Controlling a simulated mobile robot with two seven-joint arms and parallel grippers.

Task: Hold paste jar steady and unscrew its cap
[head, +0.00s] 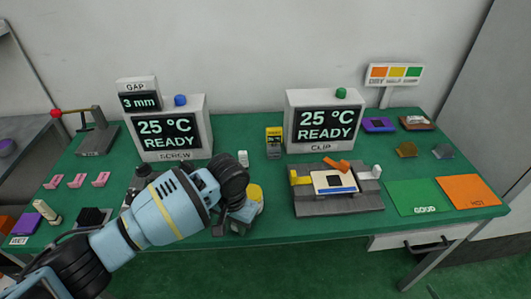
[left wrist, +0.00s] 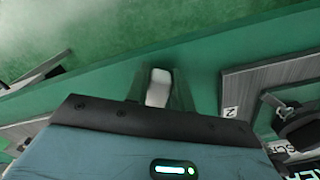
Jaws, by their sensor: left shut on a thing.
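My left gripper (head: 240,212) reaches in from the left, low over the front middle of the green table. It is shut on a small item with a yellow top (head: 255,192), which appears to be the paste jar. The arm hides most of it. In the left wrist view a pale, whitish piece (left wrist: 158,88) shows between the fingers, blurred. The join between cap and jar is not visible. My right gripper is not in view.
A grey clip fixture (head: 340,203) stands just right of the gripper. The SCREW box (head: 172,128) and CLIP box (head: 323,121) stand behind. A small white bottle (head: 243,158) stands between them. Green (head: 417,197) and orange (head: 468,190) mats lie at the right.

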